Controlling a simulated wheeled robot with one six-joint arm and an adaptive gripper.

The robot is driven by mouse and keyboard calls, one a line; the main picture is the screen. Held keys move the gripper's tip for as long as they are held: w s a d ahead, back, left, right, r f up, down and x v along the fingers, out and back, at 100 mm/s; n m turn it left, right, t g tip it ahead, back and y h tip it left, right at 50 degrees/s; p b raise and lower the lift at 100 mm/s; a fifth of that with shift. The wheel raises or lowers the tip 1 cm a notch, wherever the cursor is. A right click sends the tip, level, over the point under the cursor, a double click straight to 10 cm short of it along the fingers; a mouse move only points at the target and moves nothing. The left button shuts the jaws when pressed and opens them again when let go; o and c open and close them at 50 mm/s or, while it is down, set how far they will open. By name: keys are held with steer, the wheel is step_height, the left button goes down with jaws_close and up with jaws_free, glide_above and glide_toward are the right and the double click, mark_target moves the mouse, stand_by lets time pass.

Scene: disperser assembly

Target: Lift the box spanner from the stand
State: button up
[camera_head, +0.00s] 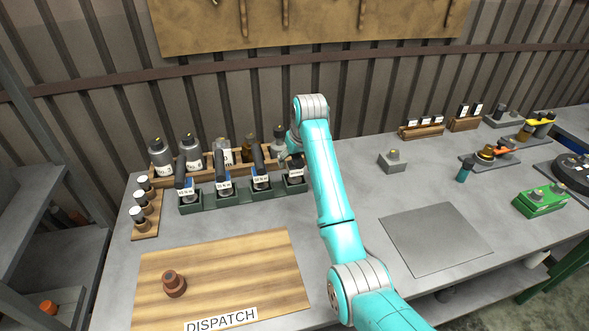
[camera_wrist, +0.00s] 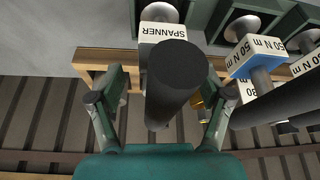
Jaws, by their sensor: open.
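The box spanner (camera_wrist: 178,75) is a dark round-ended handle in the wrist view, above a white label reading SPANNER (camera_wrist: 163,31). It stands in the rightmost slot of the dark green stand (camera_head: 222,203), which also shows in the wrist view (camera_wrist: 203,13). My gripper (camera_wrist: 168,88) is open, with one finger on each side of the handle. I see gaps between the fingers and the handle, so it is not gripped. In the head view my arm partly hides the spanner and the gripper.
Torque drivers with blue-edged labels (camera_wrist: 255,57) stand in the neighbouring slots, close to my right finger. Several bottles (camera_head: 190,150) stand in a wooden rack behind. A wooden dispatch board (camera_head: 230,270) with a brown part (camera_head: 174,284) lies in front. A grey mat (camera_head: 435,238) lies clear at right.

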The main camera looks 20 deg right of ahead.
steer(key=shift+x, duration=0.85)
steer(key=shift+r, duration=0.1)
jaws_close()
